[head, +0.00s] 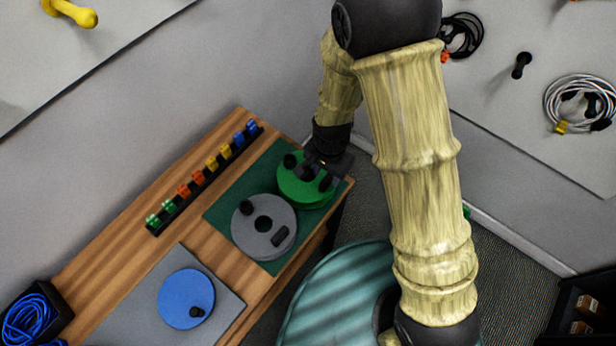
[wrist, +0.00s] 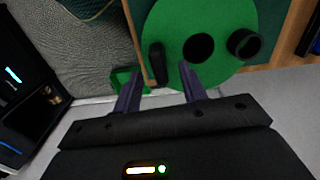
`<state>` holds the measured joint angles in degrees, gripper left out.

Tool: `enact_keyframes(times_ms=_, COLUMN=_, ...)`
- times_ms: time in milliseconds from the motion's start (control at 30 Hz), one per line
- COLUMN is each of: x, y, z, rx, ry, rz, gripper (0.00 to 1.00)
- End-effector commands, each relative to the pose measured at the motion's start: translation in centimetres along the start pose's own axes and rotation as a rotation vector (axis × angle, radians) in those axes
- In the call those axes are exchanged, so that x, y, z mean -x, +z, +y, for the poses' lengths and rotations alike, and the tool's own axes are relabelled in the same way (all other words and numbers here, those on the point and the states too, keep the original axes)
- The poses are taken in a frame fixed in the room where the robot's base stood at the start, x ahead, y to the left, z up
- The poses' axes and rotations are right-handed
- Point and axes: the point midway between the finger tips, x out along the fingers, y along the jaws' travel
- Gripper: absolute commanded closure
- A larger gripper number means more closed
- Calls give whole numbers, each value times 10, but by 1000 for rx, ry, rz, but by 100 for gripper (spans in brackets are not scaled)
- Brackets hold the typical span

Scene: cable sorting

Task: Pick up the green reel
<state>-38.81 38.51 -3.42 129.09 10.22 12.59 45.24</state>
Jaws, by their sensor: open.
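The green reel (head: 299,190) lies flat on the dark green mat (head: 228,199) at the right end of the wooden bench. It also fills the top of the wrist view (wrist: 217,22), with a dark centre hole, a round black knob and a black upright piece. My gripper (head: 318,172) is over the reel in the head view and partly hides it. In the wrist view my gripper (wrist: 158,80) is open, its two fingers apart, with the black upright piece (wrist: 158,62) showing beyond and between them. I cannot tell whether the fingers touch it.
A grey reel (head: 262,240) lies next to the green one on the mat. A blue reel (head: 184,290) lies on a grey mat (head: 225,312). A black rack (head: 172,213) of coloured connectors runs along the wall. A bin of blue cable (head: 32,318) stands at lower left.

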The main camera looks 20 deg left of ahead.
Motion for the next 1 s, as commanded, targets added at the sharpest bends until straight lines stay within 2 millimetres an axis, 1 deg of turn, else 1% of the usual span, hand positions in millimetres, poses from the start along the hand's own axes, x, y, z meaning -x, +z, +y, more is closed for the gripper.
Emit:
enact_keyframes(times_ms=133, x=-20, y=1, z=2, rx=-1, ry=3, rz=-3, gripper=58)
enact_keyframes(times_ms=267, x=-30, y=1, z=2, rx=-1, ry=1, rz=-1, gripper=58)
enact_keyframes(times_ms=800, x=-32, y=1, z=1, rx=0, ry=-1, rz=1, gripper=58)
enact_keyframes(times_ms=833, x=-32, y=1, z=1, rx=0, ry=-1, rz=1, gripper=60)
enact_keyframes(times_ms=900, x=-32, y=1, z=1, rx=0, ry=-1, rz=1, gripper=74)
enact_keyframes(times_ms=967, x=-32, y=1, z=1, rx=0, ry=-1, rz=1, gripper=86)
enact_keyframes(times_ms=1000, x=-32, y=1, z=1, rx=0, ry=-1, rz=1, gripper=94)
